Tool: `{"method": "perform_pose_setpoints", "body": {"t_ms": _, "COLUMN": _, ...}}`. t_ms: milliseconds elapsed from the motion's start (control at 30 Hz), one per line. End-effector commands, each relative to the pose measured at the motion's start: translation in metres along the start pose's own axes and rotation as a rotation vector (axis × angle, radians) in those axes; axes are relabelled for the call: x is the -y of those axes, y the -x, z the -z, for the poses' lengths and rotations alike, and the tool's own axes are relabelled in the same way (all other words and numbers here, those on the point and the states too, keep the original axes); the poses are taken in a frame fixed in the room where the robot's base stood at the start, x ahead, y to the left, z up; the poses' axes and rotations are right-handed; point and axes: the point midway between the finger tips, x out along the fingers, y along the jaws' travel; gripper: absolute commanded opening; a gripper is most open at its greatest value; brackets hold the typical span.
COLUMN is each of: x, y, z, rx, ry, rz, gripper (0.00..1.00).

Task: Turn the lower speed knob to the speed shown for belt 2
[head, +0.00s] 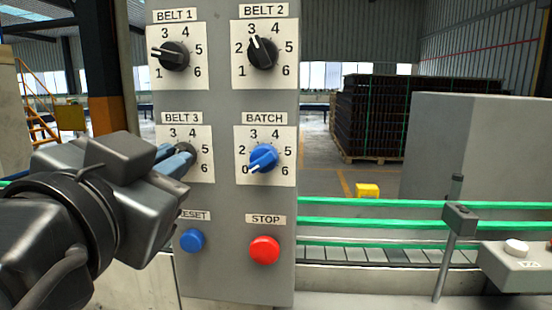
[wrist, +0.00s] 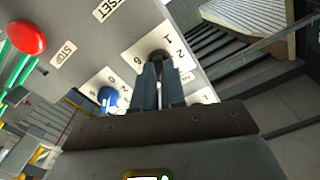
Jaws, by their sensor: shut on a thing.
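The lower speed knob, labelled BELT 3 (head: 187,150), is on the grey panel, below the BELT 1 knob. My gripper (head: 176,160) reaches it from the left and is shut on it. The wrist view shows the two fingers (wrist: 160,82) on either side of the dark knob (wrist: 159,55). The knob's pointer is hidden, so I cannot tell its setting. On its plate 3, 4, 5 and 6 show in the head view; the left side is covered. The BELT 2 knob (head: 263,54) is black, and its white pointer points up-left at 3.
The BELT 1 knob (head: 174,56) points left, about at 2. The blue BATCH knob (head: 263,157) is close right of my gripper, pointing lower left near 0. Below are a blue RESET button (head: 192,240) and a red STOP button (head: 264,250). Green conveyor rails (head: 400,204) run at the right.

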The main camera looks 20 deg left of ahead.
Motion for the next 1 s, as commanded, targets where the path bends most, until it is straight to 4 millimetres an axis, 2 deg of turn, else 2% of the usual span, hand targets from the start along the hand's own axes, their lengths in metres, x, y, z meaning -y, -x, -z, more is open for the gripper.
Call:
{"method": "perform_pose_setpoints", "body": {"t_ms": 367, "x": -0.0012, "y": -0.0006, "z": -0.0002, "rx": -0.001, "ry": 0.152, "rz": -0.002, "gripper": 0.00}}
{"method": "perform_pose_setpoints", "body": {"t_ms": 1000, "x": 0.0006, "y": -0.0006, "z": 0.0011, "rx": 0.003, "ry": 0.686, "rz": -0.002, "gripper": 0.00}}
